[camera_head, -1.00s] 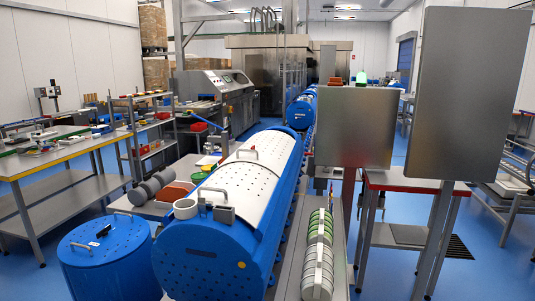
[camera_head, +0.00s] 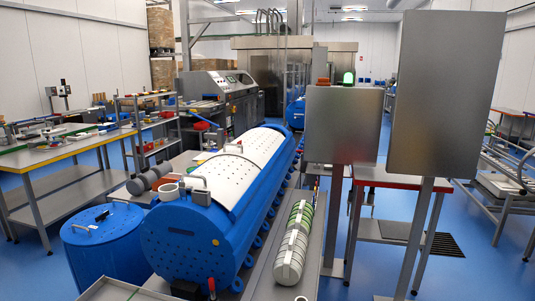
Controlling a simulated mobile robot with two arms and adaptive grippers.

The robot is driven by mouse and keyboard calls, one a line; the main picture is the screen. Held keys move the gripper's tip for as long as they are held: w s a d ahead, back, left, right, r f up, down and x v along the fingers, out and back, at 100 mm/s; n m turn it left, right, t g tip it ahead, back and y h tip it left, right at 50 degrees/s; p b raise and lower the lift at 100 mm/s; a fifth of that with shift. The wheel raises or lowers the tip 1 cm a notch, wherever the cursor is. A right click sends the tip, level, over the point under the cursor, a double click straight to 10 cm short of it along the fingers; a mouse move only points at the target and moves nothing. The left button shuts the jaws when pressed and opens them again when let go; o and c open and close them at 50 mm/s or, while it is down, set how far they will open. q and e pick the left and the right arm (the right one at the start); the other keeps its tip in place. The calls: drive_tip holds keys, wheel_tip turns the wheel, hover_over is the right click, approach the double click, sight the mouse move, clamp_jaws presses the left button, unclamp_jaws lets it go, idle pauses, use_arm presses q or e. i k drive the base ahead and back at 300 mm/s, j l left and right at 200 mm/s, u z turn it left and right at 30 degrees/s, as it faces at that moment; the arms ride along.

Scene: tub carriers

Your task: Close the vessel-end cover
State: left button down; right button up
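A long blue perforated vessel (camera_head: 190,240) lies lengthwise in the middle, its near end facing me. A white perforated cover (camera_head: 250,153) with arched handles lies along its top. The cover looks flush with the blue body, but I cannot tell whether every section is fully down. An orange dot (camera_head: 215,242) marks the near end face. Neither gripper can be made out in this view.
A blue drum (camera_head: 100,238) stands left of the vessel. A grey tray (camera_head: 120,289) shows at the bottom edge. Green and white discs (camera_head: 294,240) lie in a row right of the vessel. Metal panels (camera_head: 344,125) stand at right. Blue floor (camera_head: 470,270) is free at lower right.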

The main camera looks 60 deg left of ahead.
sight(259, 145)
drive_tip(key=i+l+z, duration=0.45)
drive_tip(key=l, duration=0.3)
drive_tip(key=i+l+z, duration=0.45)
drive_tip(key=i, duration=0.3)
drive_tip(key=i+l, duration=0.15)
drive_tip(key=i, duration=0.2)
drive_tip(key=i+l+u, duration=0.15)
drive_tip(key=i, duration=0.2)
drive_tip(key=i+j+u, duration=0.15)
drive_tip(key=i+u, duration=0.15)
drive_tip(key=u, duration=0.2)
drive_tip(key=i+u, duration=0.3)
drive_tip(key=u, duration=0.2)
drive_tip(key=i+u, duration=0.3)
drive_tip(key=u, duration=0.2)
drive_tip(key=i+j+u, duration=0.15)
drive_tip(key=i+u, duration=0.55)
drive_tip(key=i, duration=0.25)
drive_tip(key=i+l+u, duration=0.15)
drive_tip(key=i+u, duration=0.2)
drive_tip(key=i+j+u, duration=0.1)
drive_tip(key=i+u, duration=0.65)
drive_tip(key=i+l+u, duration=0.15)
drive_tip(key=u, duration=0.25)
drive_tip(key=i, duration=0.1)
